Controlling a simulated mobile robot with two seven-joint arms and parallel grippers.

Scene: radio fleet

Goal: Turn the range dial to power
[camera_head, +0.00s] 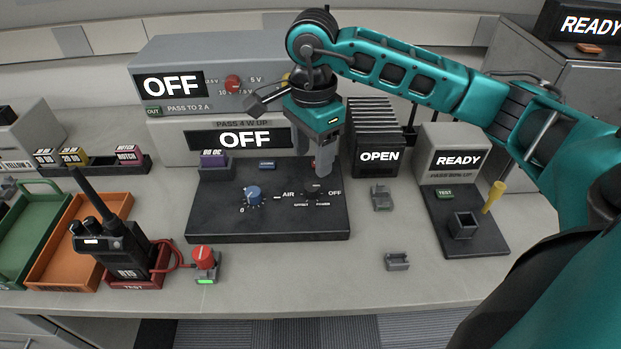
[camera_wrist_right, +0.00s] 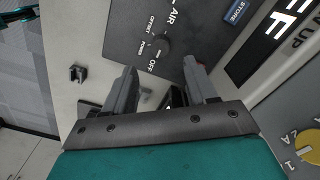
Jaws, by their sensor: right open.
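The range dial (camera_head: 316,189) is a small black knob on the right part of the dark meter panel (camera_head: 215,222). Labels AIR, OFF, OFFSET and POWER stand around it. The dial also shows in the right wrist view (camera_wrist_right: 160,44), just beyond the fingertips. Its pointer is too small to read surely. My right gripper (camera_head: 322,172) points down over the panel, just behind the dial. In the right wrist view its two fingers (camera_wrist_right: 160,68) are apart with nothing between them. My left gripper is not in the head view.
A blue knob (camera_head: 252,196) sits left of the dial. Behind the panel, a display reads OFF (camera_head: 240,140). A box reading OPEN (camera_head: 380,157) and a READY box (camera_head: 456,160) stand to the right. A radio (camera_head: 112,245) stands at left. The counter front is mostly clear.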

